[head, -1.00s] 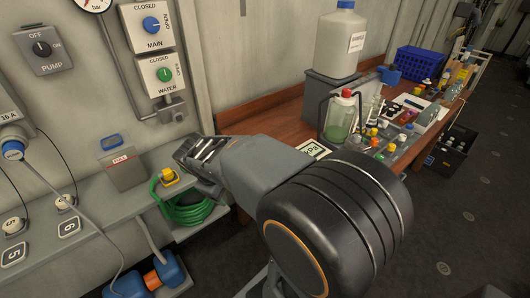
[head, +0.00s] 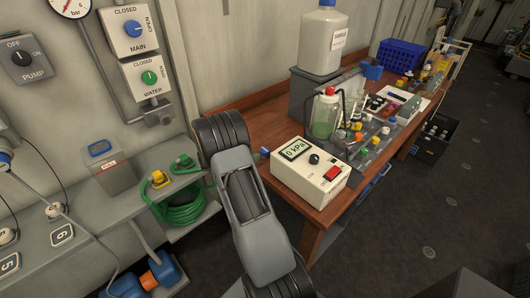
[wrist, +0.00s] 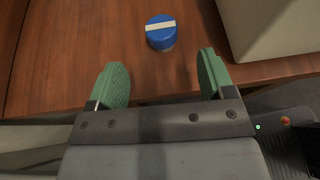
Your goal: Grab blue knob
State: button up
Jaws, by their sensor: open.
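A round blue knob (wrist: 161,33) with a pale stripe across its top sits on the wooden bench in the wrist view. It lies beyond my fingertips, between their lines and apart from both. My gripper (wrist: 162,66) is open and empty, with a green pad on each finger. In the head view a small blue piece that looks like this knob (head: 264,152) shows on the bench, left of the kPa meter. My arm hides my fingers there. Another blue knob (head: 134,28) is on the MAIN valve plate on the wall.
The pale kPa meter (head: 310,171) stands close right of the blue knob on the wooden bench (head: 237,118). Bottles and small parts crowd the bench farther back. A grey shelf with a green coiled hose (head: 178,207) is at left. Dark floor lies open at right.

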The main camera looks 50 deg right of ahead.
aim_at(264, 150)
jog(key=shift+p+x, duration=1)
jog(key=shift+x, duration=3.7)
jog(key=c, duration=1)
jog(key=shift+o, duration=0.2)
